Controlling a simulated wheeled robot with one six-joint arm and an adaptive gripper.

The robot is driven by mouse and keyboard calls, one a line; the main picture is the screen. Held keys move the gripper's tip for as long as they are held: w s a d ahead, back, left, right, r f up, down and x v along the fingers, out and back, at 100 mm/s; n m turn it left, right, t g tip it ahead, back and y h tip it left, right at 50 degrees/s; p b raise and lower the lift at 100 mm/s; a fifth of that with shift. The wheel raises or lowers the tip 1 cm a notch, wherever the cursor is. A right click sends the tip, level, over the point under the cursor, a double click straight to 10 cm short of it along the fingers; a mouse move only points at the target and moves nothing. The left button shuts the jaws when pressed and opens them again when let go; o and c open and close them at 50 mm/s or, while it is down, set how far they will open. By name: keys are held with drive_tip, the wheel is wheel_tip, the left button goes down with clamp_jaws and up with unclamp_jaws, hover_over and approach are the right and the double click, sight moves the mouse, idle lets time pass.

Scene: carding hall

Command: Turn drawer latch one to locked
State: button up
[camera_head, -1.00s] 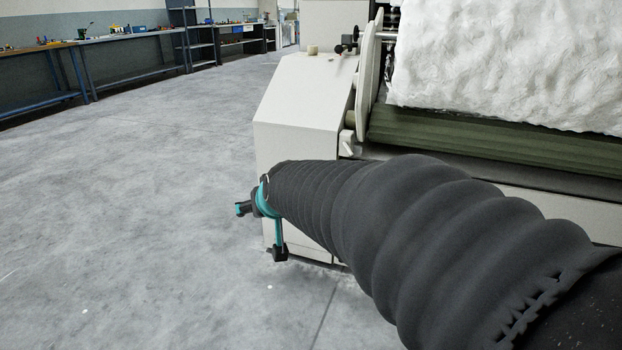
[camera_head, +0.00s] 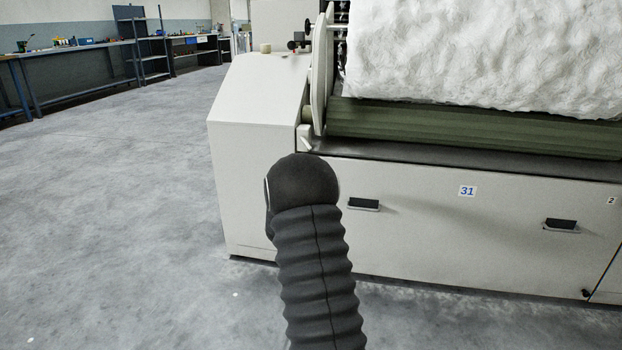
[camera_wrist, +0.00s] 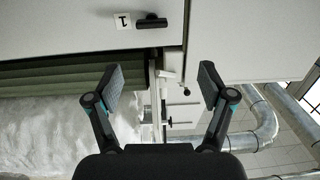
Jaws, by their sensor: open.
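Drawer latch one (camera_wrist: 151,22) is a small black handle on the pale machine panel, near the top of the wrist view. It lies roughly level in that picture, beside a white label with a black 1 (camera_wrist: 123,20). My gripper (camera_wrist: 160,88) is open and empty, its two fingers spread wide below the latch in the picture, apart from it. In the head view my dark arm hides the gripper, and I cannot make out latch one there.
The machine's white front panel (camera_head: 430,235) has two dark recessed handles (camera_head: 363,204) (camera_head: 561,225), a 31 label (camera_head: 467,191) and a 2 label (camera_head: 612,200). A green roller (camera_head: 470,130) and white fibre (camera_head: 490,60) lie above. Open floor (camera_head: 110,200) is at left.

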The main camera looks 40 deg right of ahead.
drive_tip(key=shift+h, duration=0.3)
drive_tip(key=x, duration=0.4)
drive_tip(key=f+x, duration=0.1)
drive_tip(key=x, duration=0.9)
drive_tip(key=shift+s+d+f, duration=0.2)
drive_tip(key=shift+s+d, duration=0.05)
drive_tip(key=shift+d, duration=0.25)
drive_tip(key=c, duration=1.2)
drive_tip(key=shift+o, duration=0.2)
